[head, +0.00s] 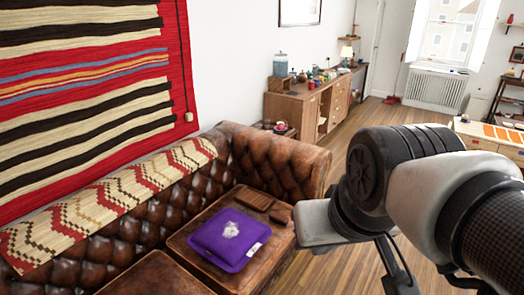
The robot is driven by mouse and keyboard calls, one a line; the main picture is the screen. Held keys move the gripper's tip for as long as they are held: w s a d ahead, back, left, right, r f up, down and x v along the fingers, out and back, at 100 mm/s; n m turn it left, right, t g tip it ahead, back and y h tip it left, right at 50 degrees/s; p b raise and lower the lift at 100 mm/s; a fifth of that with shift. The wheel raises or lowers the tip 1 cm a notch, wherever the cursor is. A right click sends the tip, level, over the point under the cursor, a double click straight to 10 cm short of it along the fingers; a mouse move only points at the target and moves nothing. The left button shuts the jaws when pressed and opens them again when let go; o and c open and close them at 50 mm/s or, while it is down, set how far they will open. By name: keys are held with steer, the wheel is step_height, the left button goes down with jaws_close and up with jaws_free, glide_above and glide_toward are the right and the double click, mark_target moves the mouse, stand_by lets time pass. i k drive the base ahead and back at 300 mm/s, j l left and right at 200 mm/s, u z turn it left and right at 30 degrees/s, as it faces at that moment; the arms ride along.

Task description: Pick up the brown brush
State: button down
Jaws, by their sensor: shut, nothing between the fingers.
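Two small brown items lie on the seat of the brown leather sofa, behind the purple cushion. The larger, longer item (254,198) is to the left and the smaller, darker one (280,214) is to its right. Either could be the brown brush; they are too small to tell which. Both lie flat and look uncovered. My arm reaches in from the right edge, with its nearest pale part just right of the smaller item in the picture. My gripper's fingertips do not show, and nothing held is visible.
The purple cushion (228,238), with a crumpled whitish thing (231,229) on it, lies on the sofa seat. The buttoned sofa arm (285,160) rises behind the brown items. A wooden sideboard (310,105) with several objects stands farther back. Wooden floor (365,118) is open beyond the sofa.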

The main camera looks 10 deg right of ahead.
mark_target(273, 216)
steer(key=i+l+z, duration=0.1)
steer(key=i+l+u, duration=0.1)
steer(key=l, duration=0.25)
steer(key=i+l+u, duration=0.1)
steer(key=i+l, duration=0.15)
steer(key=l, duration=0.15)
steer(key=k+j+z, duration=0.25)
steer(key=k+j, duration=0.25)
steer(key=j, duration=0.25)
steer(key=k+j+z, duration=0.25)
steer(key=k+j, duration=0.3)
steer(key=j, duration=0.15)
steer(key=i+u, duration=0.1)
steer(key=u, duration=0.3)
steer(key=i+l+u, duration=0.1)
steer(key=u, duration=0.25)
steer(key=l+u, duration=0.2)
steer(key=u, duration=0.2)
steer(key=i+l+u, duration=0.1)
steer(key=u, duration=0.3)
steer(key=i+l+u, duration=0.1)
steer(key=l+u, duration=0.2)
steer(key=l, duration=0.25)
steer(key=l+u, duration=0.3)
steer(key=l, duration=0.25)
